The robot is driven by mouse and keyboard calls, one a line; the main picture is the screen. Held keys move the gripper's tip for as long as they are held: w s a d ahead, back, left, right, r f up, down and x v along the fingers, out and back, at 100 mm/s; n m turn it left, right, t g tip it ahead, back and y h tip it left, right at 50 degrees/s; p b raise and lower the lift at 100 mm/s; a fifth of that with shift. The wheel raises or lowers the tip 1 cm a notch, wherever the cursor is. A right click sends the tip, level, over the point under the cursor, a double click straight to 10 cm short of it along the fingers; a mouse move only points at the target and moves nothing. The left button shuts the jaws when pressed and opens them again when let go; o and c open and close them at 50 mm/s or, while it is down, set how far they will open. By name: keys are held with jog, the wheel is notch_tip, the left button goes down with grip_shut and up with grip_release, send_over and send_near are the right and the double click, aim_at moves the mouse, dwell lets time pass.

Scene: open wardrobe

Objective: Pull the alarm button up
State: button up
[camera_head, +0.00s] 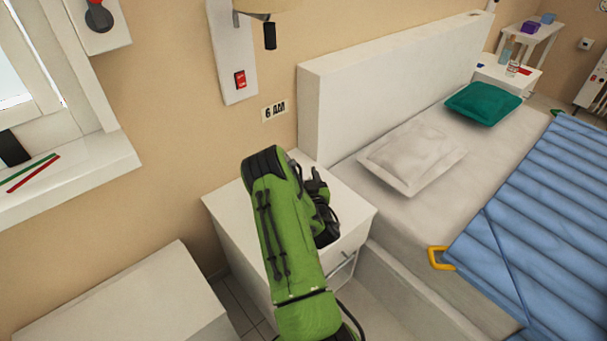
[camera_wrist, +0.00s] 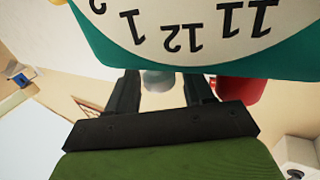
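In the wrist view a clock (camera_wrist: 180,22) with a white face, black numerals and a teal case fills the top, appearing upside down. A small grey round piece (camera_wrist: 158,80), which looks like the alarm button, shows by the lower edge of the case. My gripper (camera_wrist: 160,76) is open. Its two black fingers stand on either side of the grey piece, with visible gaps; contact is not visible. In the head view my gripper is over the white nightstand (camera_head: 350,208), largely hidden by my green arm. The clock is not visible there.
A red rounded object (camera_wrist: 238,92) is right of the fingers, close to the clock. The bed's headboard (camera_head: 385,75) and mattress lie right of the nightstand, with pillows and a blue blanket (camera_head: 545,215). A white cabinet (camera_head: 125,305) stands at lower left. A wall panel (camera_head: 232,50) is above.

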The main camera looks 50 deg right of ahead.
grip_shut()
jog(key=shift+r+p, duration=1)
jog(key=shift+f, duration=0.1)
jog(key=shift+o, duration=0.6)
grip_release()
jog(key=shift+w, duration=0.1)
